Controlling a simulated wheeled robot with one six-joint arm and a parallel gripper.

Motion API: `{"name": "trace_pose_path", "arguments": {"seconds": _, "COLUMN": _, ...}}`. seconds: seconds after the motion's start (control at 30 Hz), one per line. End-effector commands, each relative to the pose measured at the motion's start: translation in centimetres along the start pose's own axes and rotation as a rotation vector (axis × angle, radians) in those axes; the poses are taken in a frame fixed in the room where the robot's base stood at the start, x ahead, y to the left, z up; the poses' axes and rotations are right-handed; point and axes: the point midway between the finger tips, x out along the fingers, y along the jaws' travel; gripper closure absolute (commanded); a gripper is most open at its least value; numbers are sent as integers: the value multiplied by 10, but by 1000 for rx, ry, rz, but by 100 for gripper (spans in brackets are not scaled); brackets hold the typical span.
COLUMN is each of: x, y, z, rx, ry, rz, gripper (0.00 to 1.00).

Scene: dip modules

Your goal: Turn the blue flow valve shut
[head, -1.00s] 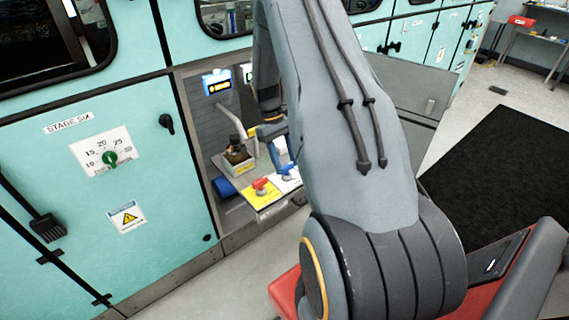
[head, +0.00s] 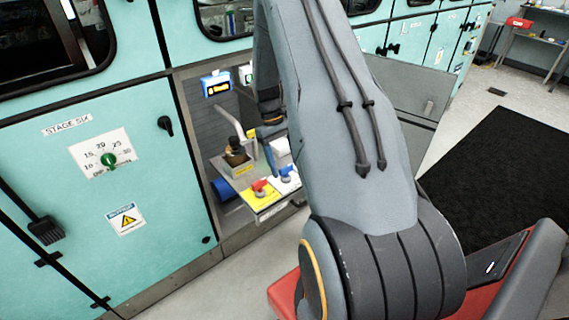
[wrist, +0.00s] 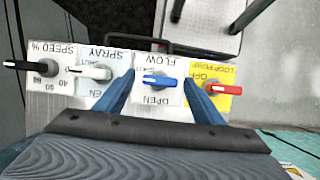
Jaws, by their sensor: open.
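The blue flow valve (wrist: 163,82) sits on a white plate marked FLOW in the wrist view, with OPEN below and a smaller word above that partly shows. Its handle lies roughly across the picture, with the blue part to the right. It also shows in the head view (head: 286,172) beside the red valve. My gripper (wrist: 159,79) is open and empty. Its two blue fingers stand apart, one on each side of the blue valve in the wrist picture. I cannot tell how far above it they are. My arm hides most of the gripper in the head view.
The red loop pump handle (wrist: 217,88) on a yellow plate is close to the right finger. The grey spray handle (wrist: 92,72) and black speed knob (wrist: 25,65) are to the left. The bay has side walls.

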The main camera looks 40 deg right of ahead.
Motion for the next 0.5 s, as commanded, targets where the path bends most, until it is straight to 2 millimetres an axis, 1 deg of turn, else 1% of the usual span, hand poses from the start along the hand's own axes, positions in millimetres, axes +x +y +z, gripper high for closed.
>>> {"name": "trace_pose_path", "arguments": {"seconds": 0.07, "x": -2, "y": 0, "z": 0, "rx": 0, "ry": 1, "rz": 1, "gripper": 38}}
{"name": "trace_pose_path", "arguments": {"seconds": 0.17, "x": -12, "y": 0, "z": -1, "rx": -1, "ry": 2, "rz": 1, "gripper": 38}}
{"name": "trace_pose_path", "arguments": {"seconds": 0.5, "x": -64, "y": 0, "z": -2, "rx": 1, "ry": 3, "rz": 1, "gripper": 38}}
